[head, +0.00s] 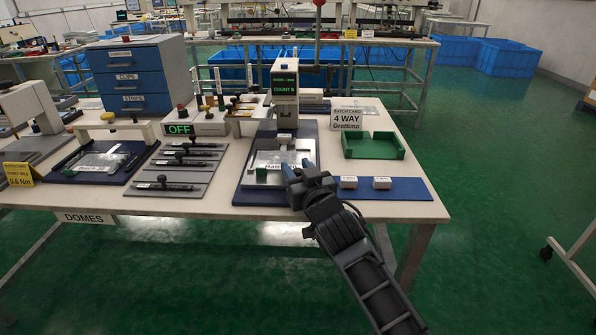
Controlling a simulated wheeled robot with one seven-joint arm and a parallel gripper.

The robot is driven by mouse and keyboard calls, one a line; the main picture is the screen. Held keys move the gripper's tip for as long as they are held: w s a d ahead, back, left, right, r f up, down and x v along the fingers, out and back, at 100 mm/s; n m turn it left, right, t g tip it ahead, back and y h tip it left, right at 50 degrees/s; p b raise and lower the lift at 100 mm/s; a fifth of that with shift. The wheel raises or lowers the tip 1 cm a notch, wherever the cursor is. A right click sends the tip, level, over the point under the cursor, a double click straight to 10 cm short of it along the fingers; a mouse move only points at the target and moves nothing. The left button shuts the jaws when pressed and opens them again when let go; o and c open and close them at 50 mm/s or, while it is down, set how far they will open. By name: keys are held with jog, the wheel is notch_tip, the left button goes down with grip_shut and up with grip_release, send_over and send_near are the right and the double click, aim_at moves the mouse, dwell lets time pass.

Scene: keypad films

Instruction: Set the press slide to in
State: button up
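The press (285,103) stands on the table with a lit green display, on a dark blue base (256,199). Its slide is a light plate (270,160) with a partly covered label, lying in front of the press column, toward the table's front edge.
Left are a grey rack (180,170), an OFF display (180,129) and blue drawers (140,78).

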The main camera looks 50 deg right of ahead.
jog(key=shift+o, duration=0.3)
jog(key=shift+f, duration=0.1)
jog(key=shift+s+a+f, duration=0.1)
jog(key=shift+s+a, duration=0.15)
jog(key=shift+s, duration=0.25)
jog(key=b+v, duration=0.1)
jog(key=v, duration=0.4)
jog(key=shift+b+v, duration=0.3)
jog(key=shift+v, duration=0.55)
jog(key=shift+o, duration=0.3)
